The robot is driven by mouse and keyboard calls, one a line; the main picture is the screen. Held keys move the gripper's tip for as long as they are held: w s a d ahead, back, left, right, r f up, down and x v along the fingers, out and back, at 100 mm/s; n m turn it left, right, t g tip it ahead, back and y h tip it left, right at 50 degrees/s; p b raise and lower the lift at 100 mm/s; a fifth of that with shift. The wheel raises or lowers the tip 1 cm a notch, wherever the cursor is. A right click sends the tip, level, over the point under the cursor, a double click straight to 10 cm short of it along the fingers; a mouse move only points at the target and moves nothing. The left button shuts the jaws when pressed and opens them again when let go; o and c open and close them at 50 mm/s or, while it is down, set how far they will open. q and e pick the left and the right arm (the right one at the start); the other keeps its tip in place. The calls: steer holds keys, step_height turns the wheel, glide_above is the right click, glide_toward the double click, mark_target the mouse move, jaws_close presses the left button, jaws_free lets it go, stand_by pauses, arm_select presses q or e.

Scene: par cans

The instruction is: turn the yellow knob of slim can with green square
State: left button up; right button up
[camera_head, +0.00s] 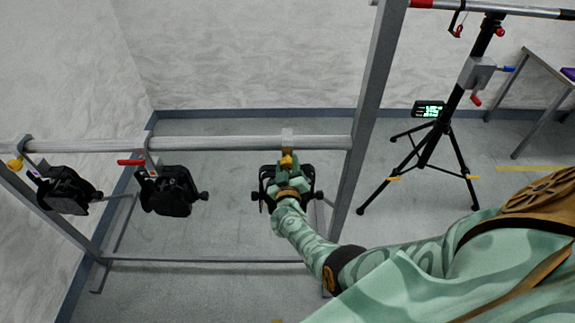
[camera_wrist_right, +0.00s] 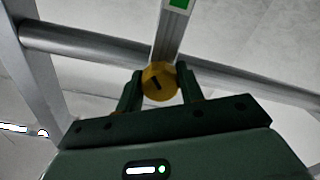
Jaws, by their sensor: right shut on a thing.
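The slim can (camera_head: 316,196) hangs from the grey rail at the right end of the row, mostly hidden behind my right gripper. A green square (camera_wrist_right: 177,3) shows on the pale clamp above the knob. My right gripper (camera_wrist_right: 160,88) is shut on the yellow knob; in the head view it (camera_head: 286,170) reaches up in front of the can. My left gripper is not in view.
Two other black cans (camera_head: 68,190) and (camera_head: 168,192) hang further left on the rail (camera_head: 230,144), one with a yellow knob (camera_head: 15,164), one with a red handle (camera_head: 131,162). A grey upright (camera_head: 366,110) stands right of my gripper. A black tripod (camera_head: 430,145) and a table (camera_head: 545,75) stand beyond.

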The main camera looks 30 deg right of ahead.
steer(key=shift+n, duration=1.5)
steer(key=o, duration=1)
steer(key=shift+s, duration=0.1)
